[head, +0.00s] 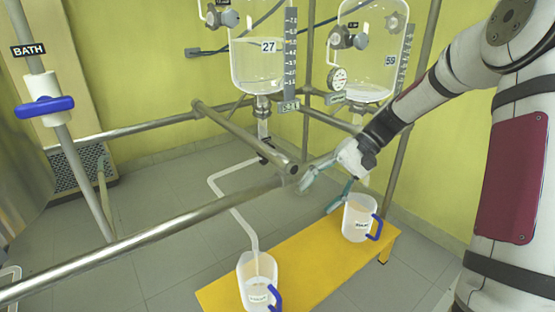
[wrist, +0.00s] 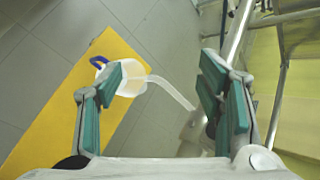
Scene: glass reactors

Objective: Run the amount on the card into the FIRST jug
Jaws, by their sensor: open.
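A white jug (head: 258,283) with a blue handle stands at the near end of the yellow bench, with a pale hose (head: 235,215) ending in its mouth. A second jug (head: 357,222) with a blue handle stands at the bench's far end. Both labels are too small to read surely. The hose leads up to the outlet (head: 263,108) under the glass vessel tagged 27 (head: 262,62), which holds clear liquid beside a scale. My gripper (head: 322,194) is open and empty, above and left of the far jug. The hose-fed jug (wrist: 131,78) shows in the wrist view. I see no card.
A second vessel tagged 59 (head: 370,60) hangs on the right with a round gauge (head: 337,79). A metal rail (head: 150,240) crosses in front, and another bar (head: 245,137) ends near my gripper. A pipe labelled BATH with a blue handle (head: 44,107) stands left.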

